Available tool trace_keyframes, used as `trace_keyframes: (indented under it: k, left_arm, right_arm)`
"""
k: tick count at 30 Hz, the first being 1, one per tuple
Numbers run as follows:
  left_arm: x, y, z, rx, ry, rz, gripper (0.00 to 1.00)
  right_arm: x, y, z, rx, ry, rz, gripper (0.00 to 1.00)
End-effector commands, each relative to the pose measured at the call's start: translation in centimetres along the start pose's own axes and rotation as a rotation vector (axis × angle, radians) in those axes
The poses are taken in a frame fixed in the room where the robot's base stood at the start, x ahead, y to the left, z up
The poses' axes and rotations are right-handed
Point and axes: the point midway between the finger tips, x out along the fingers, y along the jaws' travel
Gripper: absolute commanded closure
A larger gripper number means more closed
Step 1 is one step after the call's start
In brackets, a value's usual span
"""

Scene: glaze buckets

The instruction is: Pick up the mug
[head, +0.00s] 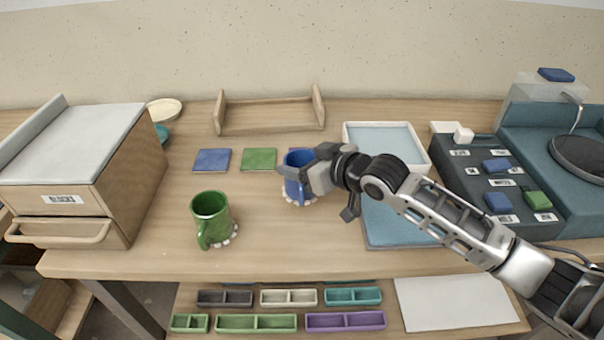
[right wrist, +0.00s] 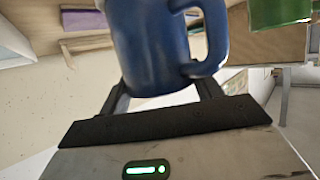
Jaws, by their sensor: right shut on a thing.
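A blue mug (head: 298,178) stands near the middle of the table, partly hidden by my right gripper. My right gripper (head: 308,180) is shut on the blue mug, coming at it from the right. In the right wrist view the blue mug (right wrist: 150,45) fills the space between the fingers, its handle to the right. A green mug (head: 210,215) stands to the left and nearer the front, its handle towards the front; part of it also shows in the right wrist view (right wrist: 278,12). Both mugs have pale scalloped shapes at their bases. My left gripper is out of view.
A blue tile (head: 212,160) and a green tile (head: 259,159) lie behind the mugs. A wooden rack (head: 270,118) stands at the back. A drawer box (head: 75,170) is at the left. A pale tray (head: 425,163) and dark label panel (head: 475,185) are at the right.

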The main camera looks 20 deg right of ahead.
Motion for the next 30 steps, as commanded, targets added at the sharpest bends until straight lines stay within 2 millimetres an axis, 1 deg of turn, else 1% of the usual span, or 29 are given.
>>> trace_keyframes:
  k: [1,6,8,9,12,15,18,21,24,30]
  left_arm:
    - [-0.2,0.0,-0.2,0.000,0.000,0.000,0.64]
    - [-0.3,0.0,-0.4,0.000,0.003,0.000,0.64]
    - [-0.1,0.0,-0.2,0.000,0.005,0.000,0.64]
    - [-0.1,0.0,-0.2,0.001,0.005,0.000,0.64]
    - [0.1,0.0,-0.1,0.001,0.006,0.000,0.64]
    - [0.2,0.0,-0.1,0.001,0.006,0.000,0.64]
    - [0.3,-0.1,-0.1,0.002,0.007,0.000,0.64]
    - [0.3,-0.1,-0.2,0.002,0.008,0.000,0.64]
    - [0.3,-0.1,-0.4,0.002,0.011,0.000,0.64]
    - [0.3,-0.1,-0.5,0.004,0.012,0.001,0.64]
  right_arm:
    - [-1.5,-0.4,-0.7,-0.004,-0.001,-0.001,0.83]
    - [-6.1,-1.5,-3.3,-0.006,-0.001,-0.001,0.83]
    - [-7.8,-2.0,-3.0,-0.004,-0.007,-0.001,0.83]
    - [-8.8,-2.4,-3.0,-0.005,-0.006,-0.002,0.83]
    - [-11.1,-3.1,-3.1,-0.005,-0.007,-0.001,0.83]
    - [-12.9,-3.6,-3.2,-0.003,-0.006,0.000,0.83]
    - [-14.2,-4.0,-3.3,-0.001,-0.006,0.000,0.83]
    - [-14.9,-4.2,-3.4,-0.002,-0.005,0.000,0.83]
    - [-15.2,-4.3,-3.5,-0.001,-0.003,0.000,0.83]
    - [-15.3,-4.3,-3.6,0.000,-0.003,0.000,0.83]
